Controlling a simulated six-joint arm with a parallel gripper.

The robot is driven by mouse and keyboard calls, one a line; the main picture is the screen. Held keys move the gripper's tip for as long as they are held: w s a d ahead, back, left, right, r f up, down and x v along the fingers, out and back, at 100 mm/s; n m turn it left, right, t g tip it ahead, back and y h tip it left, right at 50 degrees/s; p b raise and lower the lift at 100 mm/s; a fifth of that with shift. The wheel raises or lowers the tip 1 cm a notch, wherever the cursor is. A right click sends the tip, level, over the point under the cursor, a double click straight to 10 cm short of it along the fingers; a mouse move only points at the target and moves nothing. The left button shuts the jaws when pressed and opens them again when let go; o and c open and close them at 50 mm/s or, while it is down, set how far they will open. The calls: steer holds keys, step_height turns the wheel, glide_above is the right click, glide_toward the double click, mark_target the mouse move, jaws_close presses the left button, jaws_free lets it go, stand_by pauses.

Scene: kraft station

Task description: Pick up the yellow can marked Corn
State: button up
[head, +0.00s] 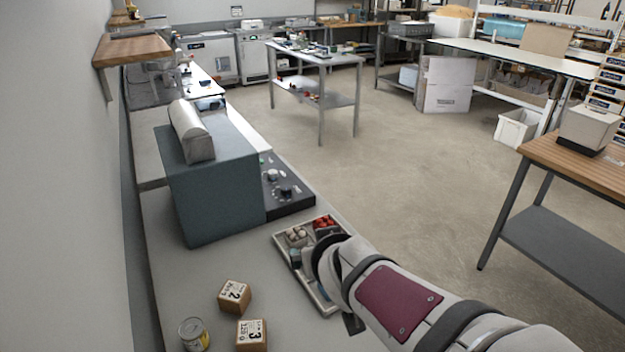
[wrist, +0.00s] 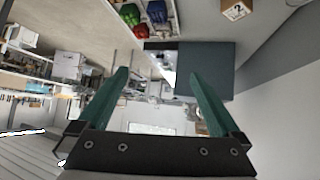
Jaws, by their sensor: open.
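A small can with a metal top and some yellow on its side (head: 193,335) stands upright on the grey counter at the lower left of the head view. Its marking is too small to read. My gripper (wrist: 158,75) is open and empty in the wrist view, its two green fingers spread apart. In the head view my arm reaches in from the lower right and hides most of the gripper, over the tray's side of the counter, well right of the can. The can does not show in the wrist view.
Cardboard-brown blocks marked 2 (head: 235,296) and 3 (head: 251,336) stand close right of the can. A compartment tray (head: 283,240) with small items lies beside my arm. A large blue-grey box (head: 215,190) stands behind. A wall bounds the left.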

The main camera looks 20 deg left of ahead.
steer(key=a+n+y, duration=0.3)
steer(key=a, duration=0.7)
steer(key=n+g+y, duration=0.5)
steer(key=n, duration=0.1)
glide_above(184, 324)
steer(key=s+d, duration=0.1)
steer(key=d, duration=0.5)
steer(key=f, duration=0.2)
steer(key=shift+y, duration=0.4)
steer(key=f, duration=2)
steer(key=shift+s+a+f, duration=0.1)
steer(key=shift+s+a, duration=0.15)
steer(key=x, duration=0.7)
steer(key=shift+w+a+f, duration=0.1)
steer(key=shift+a+f, duration=0.1)
steer(key=shift+f, duration=0.3)
jaws_close()
steer(key=shift+r, duration=0.15)
